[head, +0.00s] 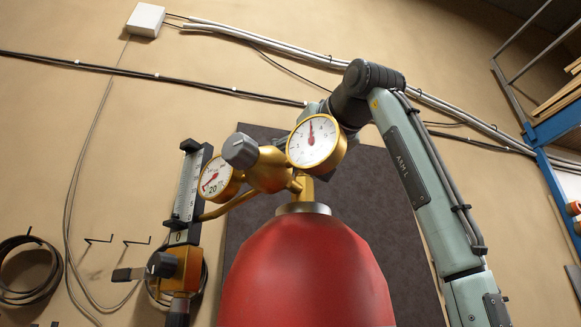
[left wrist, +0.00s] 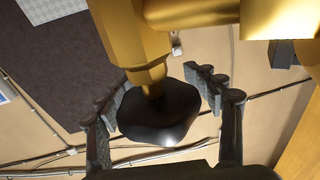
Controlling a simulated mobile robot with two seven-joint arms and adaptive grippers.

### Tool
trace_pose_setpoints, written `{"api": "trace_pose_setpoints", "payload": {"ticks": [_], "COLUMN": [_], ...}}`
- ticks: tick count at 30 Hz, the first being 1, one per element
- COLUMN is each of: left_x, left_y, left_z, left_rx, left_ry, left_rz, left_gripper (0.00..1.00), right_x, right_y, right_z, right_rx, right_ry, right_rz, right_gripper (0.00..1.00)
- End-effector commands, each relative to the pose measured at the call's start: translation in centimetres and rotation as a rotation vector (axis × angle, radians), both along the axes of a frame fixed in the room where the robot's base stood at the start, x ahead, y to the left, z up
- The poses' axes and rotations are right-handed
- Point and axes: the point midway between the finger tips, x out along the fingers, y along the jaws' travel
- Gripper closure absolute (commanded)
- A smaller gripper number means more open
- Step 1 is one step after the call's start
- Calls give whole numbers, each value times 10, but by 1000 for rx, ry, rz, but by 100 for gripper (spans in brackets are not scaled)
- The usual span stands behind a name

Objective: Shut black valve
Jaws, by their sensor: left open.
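A black knob (left wrist: 160,115) on a brass stem shows in the left wrist view, hanging from the brass regulator body (left wrist: 130,35). My left gripper (left wrist: 165,100) is open, with its fingers on either side of the knob; I cannot tell whether they touch it. In the head view my left arm reaches behind the brass regulator (head: 268,172), which hides the gripper and that knob. The regulator, with two round gauges and a dark grey front knob (head: 240,151), sits on a red cylinder (head: 305,270). My right gripper is not in view.
Left of the cylinder stands a flow meter (head: 187,190) with a dark knob (head: 160,265) on its brass base. A dark panel (head: 258,133) is behind the regulator. Pipes run along the wall, a coiled hose (head: 30,270) hangs left, and a blue rack (head: 550,130) stands right.

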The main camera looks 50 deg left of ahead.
Motion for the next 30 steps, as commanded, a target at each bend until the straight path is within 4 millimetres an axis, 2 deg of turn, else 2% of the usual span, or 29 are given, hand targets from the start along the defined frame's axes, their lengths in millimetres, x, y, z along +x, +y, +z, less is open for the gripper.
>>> {"api": "trace_pose_setpoints", "payload": {"ticks": [4,7,15,21,30], "left_x": [0,-1,-2,-1,0], "left_y": [0,0,1,0,0], "left_z": [3,12,62,89,100], "left_rx": [1,1,1,3,-1], "left_ry": [0,-1,1,1,0], "left_rz": [0,1,2,1,1], "left_gripper": [36,36,36,36,36], "right_x": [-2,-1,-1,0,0], "right_y": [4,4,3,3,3], "right_z": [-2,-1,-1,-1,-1], "right_rx": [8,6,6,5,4], "right_ry": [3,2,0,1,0], "right_rz": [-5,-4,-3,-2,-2], "right_gripper": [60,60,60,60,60]}}
